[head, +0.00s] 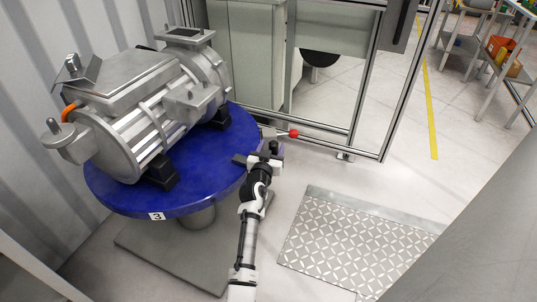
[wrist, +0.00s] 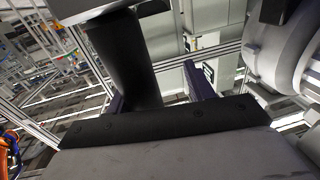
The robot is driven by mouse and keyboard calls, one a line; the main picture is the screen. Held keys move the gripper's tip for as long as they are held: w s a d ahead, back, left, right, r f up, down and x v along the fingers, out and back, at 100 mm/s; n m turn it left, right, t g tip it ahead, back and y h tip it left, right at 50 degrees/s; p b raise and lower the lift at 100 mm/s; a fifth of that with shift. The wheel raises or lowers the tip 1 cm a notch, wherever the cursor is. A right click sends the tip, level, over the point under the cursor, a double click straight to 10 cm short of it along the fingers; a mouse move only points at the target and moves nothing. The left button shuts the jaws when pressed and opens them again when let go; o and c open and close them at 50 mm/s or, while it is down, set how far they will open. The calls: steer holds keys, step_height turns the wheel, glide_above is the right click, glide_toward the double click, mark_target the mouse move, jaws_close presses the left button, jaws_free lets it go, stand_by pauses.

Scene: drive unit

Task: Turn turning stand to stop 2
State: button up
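The turning stand has a round blue top (head: 215,165) on a grey pedestal. A label with the number 3 (head: 156,216) faces the front on its rim. A grey drive unit (head: 135,100) lies on the top, on black feet. A lever with a red knob (head: 294,133) sticks out at the stand's right. My gripper (head: 262,160) is at the right rim, just below this lever. In the wrist view, its two purple fingers (wrist: 157,95) stand apart. A black cylinder (wrist: 125,60) shows between them, with a gap at the right finger; whether the left finger touches it is unclear.
A metal-framed glass panel (head: 330,110) stands behind the lever. A tread-plate (head: 345,245) lies on the floor at the right. A corrugated wall (head: 30,50) is close at the left. Shelves with bins (head: 495,50) stand far right; floor between is free.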

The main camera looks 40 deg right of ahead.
steer(key=b+v, duration=0.2)
steer(key=v, duration=1.1)
steer(key=shift+s+a+b, duration=0.15)
steer(key=shift+a+b, duration=0.1)
steer(key=shift+b, duration=0.05)
